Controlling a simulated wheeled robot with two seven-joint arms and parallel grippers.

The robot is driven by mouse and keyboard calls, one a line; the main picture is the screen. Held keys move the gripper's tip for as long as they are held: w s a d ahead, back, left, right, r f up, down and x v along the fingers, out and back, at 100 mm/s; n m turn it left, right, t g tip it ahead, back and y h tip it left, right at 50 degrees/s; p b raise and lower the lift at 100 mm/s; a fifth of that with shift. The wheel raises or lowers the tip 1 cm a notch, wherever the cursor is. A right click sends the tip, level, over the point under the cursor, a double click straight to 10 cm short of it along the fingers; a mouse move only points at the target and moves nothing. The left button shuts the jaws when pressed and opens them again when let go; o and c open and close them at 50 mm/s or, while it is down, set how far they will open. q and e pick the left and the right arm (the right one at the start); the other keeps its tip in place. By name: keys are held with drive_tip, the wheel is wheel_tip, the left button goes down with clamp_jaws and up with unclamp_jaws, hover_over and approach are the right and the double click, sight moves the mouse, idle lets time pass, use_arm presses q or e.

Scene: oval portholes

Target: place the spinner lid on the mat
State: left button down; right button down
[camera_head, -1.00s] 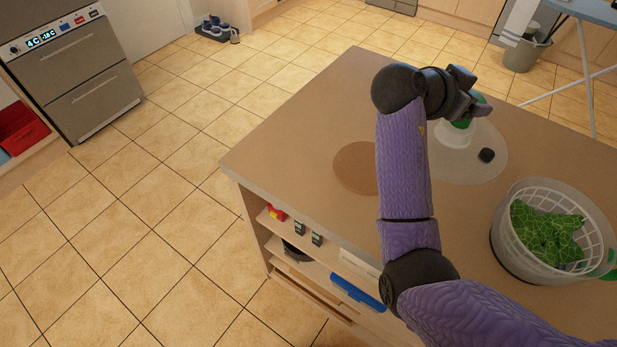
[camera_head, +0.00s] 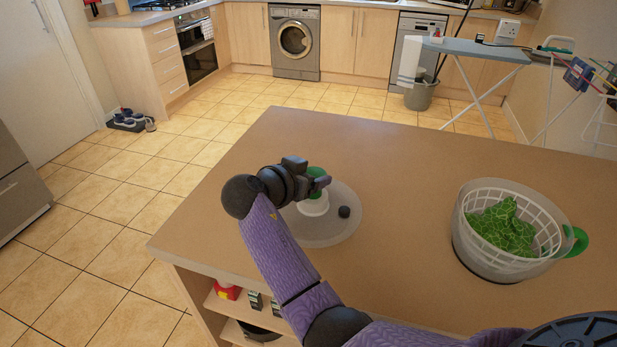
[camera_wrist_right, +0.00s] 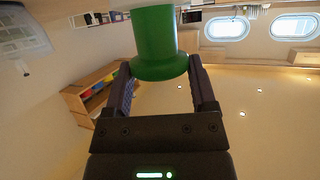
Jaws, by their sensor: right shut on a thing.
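The spinner lid (camera_head: 335,232) is a wide translucent disc with a white hub, a black knob and a green handle. It is over the left part of the counter. My right gripper (camera_head: 321,183) is shut on the green handle, which also shows between the fingers in the right wrist view (camera_wrist_right: 160,50). I cannot tell whether the disc touches the surface below it. The round brown mat is not visible now; the lid or my right arm hides its spot. My left gripper is not in view.
The spinner bowl (camera_head: 470,252), with a white basket of green leaves (camera_head: 503,228), stands on the counter (camera_head: 400,165) to the right. The counter between lid and bowl is clear. Small items sit on shelves below the counter's left front edge.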

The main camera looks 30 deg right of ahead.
drive_tip(key=shift+f, duration=0.15)
unclamp_jaws()
drive_tip(key=shift+r, duration=0.35)
drive_tip(key=p+v, duration=0.1)
drive_tip(key=v, duration=1.1)
drive_tip(key=shift+f+p, duration=0.15)
drive_tip(key=shift+p, duration=0.2)
drive_tip(key=shift+a, duration=0.1)
